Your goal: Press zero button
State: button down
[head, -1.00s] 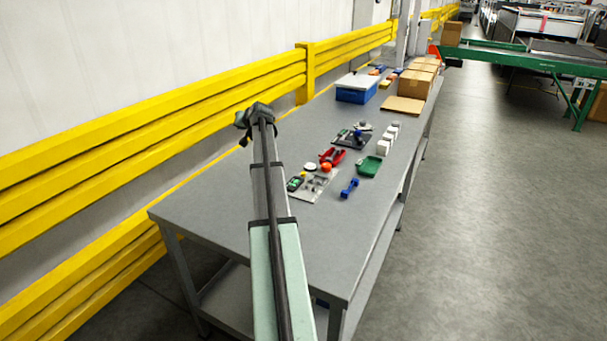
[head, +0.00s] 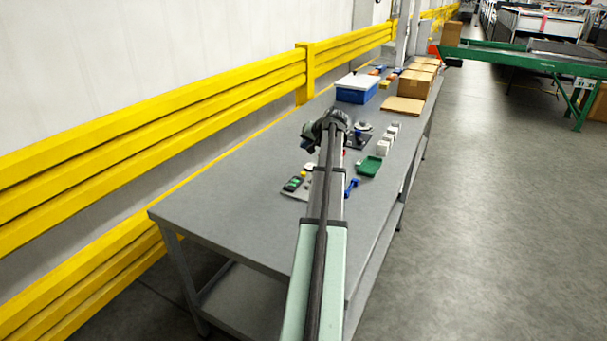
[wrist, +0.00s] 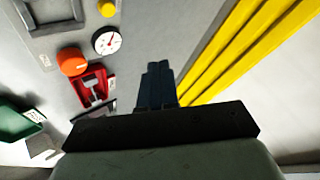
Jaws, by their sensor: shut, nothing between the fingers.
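I cannot make out a button marked zero in either view. A small dark device with a green face (head: 293,184) lies on a pale panel at the near side of the table items. A yellow knob (wrist: 107,8) and a white round dial with a red needle (wrist: 107,41) show in the wrist view. A dark-edged square part (wrist: 50,12) is cut off at its top left. My gripper (wrist: 158,68) is shut and empty, with the dial to the left of its fingertips. In the head view my gripper (head: 308,143) is above the table, and my arm hides some items.
An orange round part (wrist: 71,62) and a red tray (wrist: 95,88) lie near the dial. A green tray (head: 369,166), white boxes (head: 384,147) and a blue bin (head: 357,91) stand on the grey table (head: 230,200). A yellow rail (head: 150,125) runs along its left.

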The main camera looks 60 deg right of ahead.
aim_at(305, 174)
jog(key=shift+f, duration=4.4)
jog(key=shift+f, duration=0.9)
jog(key=shift+r, duration=0.9)
jog(key=shift+r, duration=0.1)
jog(key=shift+r, duration=2.4)
jog(key=shift+w, duration=0.15)
